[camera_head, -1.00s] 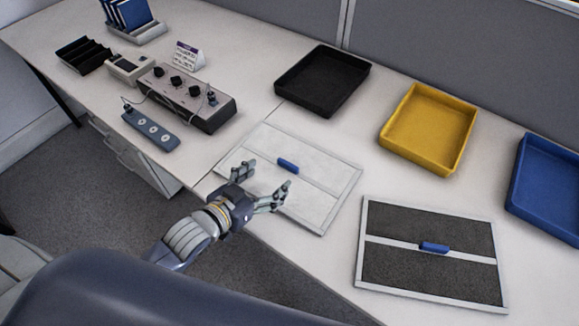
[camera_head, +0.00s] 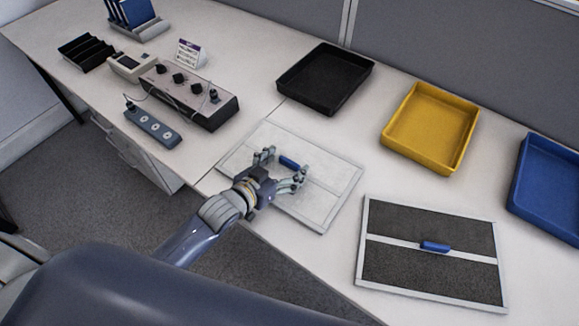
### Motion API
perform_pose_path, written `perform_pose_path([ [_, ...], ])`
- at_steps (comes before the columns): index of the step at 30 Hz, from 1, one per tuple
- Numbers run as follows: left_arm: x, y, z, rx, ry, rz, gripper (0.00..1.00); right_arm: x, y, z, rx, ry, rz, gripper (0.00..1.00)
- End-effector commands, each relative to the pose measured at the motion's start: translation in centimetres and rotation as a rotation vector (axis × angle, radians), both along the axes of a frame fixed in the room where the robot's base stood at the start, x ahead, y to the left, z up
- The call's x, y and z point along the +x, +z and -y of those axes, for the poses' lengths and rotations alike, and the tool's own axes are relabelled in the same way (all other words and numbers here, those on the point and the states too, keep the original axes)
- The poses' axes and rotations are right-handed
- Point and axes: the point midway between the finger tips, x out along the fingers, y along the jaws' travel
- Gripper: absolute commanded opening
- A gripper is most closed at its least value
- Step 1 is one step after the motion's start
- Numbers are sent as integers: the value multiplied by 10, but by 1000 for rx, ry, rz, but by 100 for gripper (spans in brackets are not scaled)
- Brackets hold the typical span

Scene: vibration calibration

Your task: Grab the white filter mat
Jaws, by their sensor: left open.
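The white filter mat (camera_head: 322,205) lies flat on the desk near its front edge, in a light frame with a blue handle (camera_head: 289,162) on its middle bar. My left gripper (camera_head: 283,170) is open over the mat. I cannot tell whether the fingers touch the mat. The hand hides part of the mat's front left area. My right gripper is not in view.
A dark filter mat (camera_head: 430,275) with a blue handle lies to the right. Black (camera_head: 325,80), yellow (camera_head: 430,130) and blue (camera_head: 548,185) trays stand along the back. A control box (camera_head: 188,95) and a power strip (camera_head: 152,128) are at the left.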

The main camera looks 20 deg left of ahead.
Motion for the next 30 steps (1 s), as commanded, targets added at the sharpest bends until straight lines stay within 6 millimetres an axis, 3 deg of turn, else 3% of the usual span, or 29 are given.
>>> perform_pose_path([
  [2, 0, 0, 0, 0, 0, 0, 72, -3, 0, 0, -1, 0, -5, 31],
  [8, 0, 0, 0, 0, 0, 0, 27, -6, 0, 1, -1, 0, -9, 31],
  [21, 0, 4, -1, 1, 1, 1, 26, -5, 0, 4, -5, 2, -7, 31],
  [26, 0, 18, -1, 0, 1, 3, 26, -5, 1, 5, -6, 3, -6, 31],
  [30, 1, 40, 0, -1, 1, 6, 26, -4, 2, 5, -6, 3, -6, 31],
])
